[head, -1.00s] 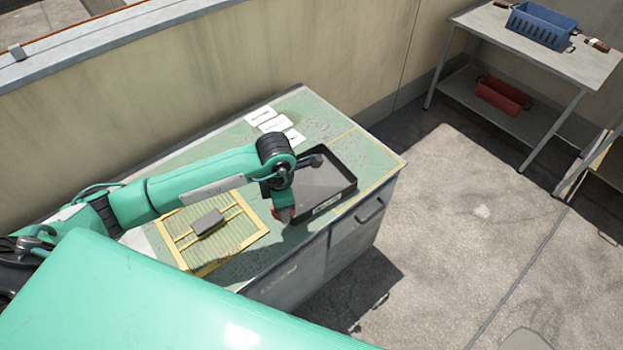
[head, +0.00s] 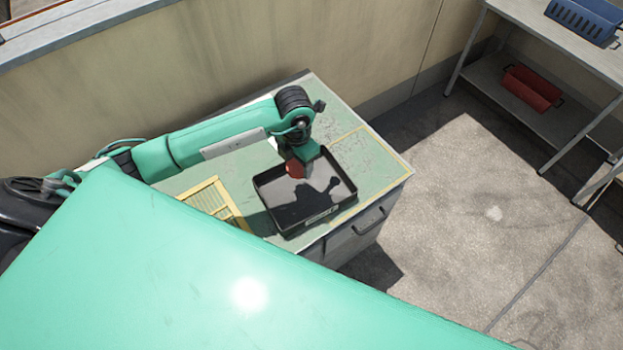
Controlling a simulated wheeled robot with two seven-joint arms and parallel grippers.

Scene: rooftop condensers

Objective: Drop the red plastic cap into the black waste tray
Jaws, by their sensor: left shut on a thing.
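The red plastic cap (head: 294,168) shows in the head view at the lower end of my left gripper (head: 297,162). The gripper is shut on the cap and points downward. It holds the cap over the back left part of the black waste tray (head: 262,202). The tray lies on the green cabinet top, and a shadow of my arm falls on its floor. I cannot tell the exact height of the cap above the tray floor. My right gripper is not in view.
A yellow slatted frame (head: 213,198) lies left of the tray, partly hidden by my body. The green cabinet top (head: 365,160) is clear to the right of the tray. A grey shelf table (head: 560,50) at the upper right holds a blue basket (head: 585,20) and a red bin (head: 531,88).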

